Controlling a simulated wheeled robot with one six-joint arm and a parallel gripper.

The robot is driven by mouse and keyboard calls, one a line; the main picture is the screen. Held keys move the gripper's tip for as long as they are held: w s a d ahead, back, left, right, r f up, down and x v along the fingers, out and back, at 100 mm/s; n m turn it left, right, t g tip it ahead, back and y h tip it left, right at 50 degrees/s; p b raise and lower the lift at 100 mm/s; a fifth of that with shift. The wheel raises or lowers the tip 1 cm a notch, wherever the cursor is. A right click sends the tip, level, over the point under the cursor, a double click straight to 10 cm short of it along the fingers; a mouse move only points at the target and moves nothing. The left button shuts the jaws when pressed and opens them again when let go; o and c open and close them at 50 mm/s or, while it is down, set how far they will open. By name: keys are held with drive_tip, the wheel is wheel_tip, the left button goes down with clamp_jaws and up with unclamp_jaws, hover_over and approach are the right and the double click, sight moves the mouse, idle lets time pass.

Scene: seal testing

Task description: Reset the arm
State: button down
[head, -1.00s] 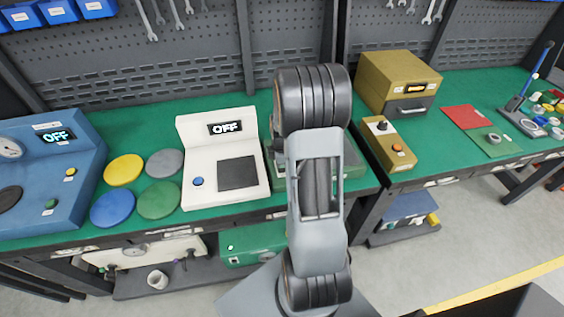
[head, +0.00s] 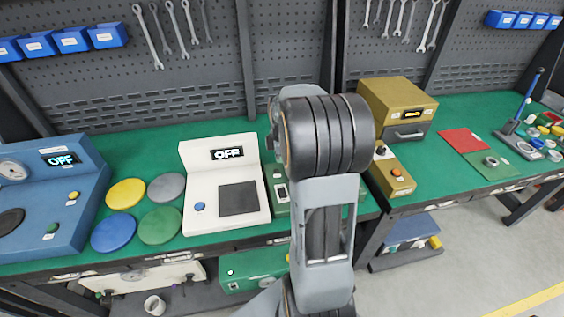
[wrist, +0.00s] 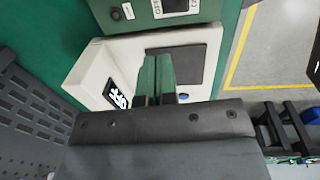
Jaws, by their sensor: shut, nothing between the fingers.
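My arm (head: 325,215) stands upright in the middle of the head view, with its dark ringed joint at the top. My gripper is hidden in the head view. In the wrist view the two fingers of my gripper (wrist: 157,68) are together and empty, pointing over the white tester. The white tester (head: 222,175) with its OFF display, blue button and dark square plate sits on the green bench top; it also shows in the wrist view (wrist: 112,50). I cannot tell how far the fingers are above it.
A blue gauge machine (head: 52,205) reading OFF stands at left, beside yellow, grey, blue and green discs. A green device (head: 281,190) is partly behind my arm. A tan box (head: 397,105) and a yellow control box (head: 391,172) stand right of it. Open floor lies at lower right.

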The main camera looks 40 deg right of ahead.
idle(0.7)
drive_tip(key=s+a+r+m+t, duration=0.1)
drive_tip(key=s+a+r+m, duration=0.2)
drive_tip(key=s+a+m, duration=0.3)
drive_tip(key=s+a+r+m+t, duration=0.2)
drive_tip(key=s+a+m, duration=0.5)
drive_tip(key=a, duration=0.6)
drive_tip(key=shift+a+r, duration=0.3)
drive_tip(key=shift+r, duration=0.6)
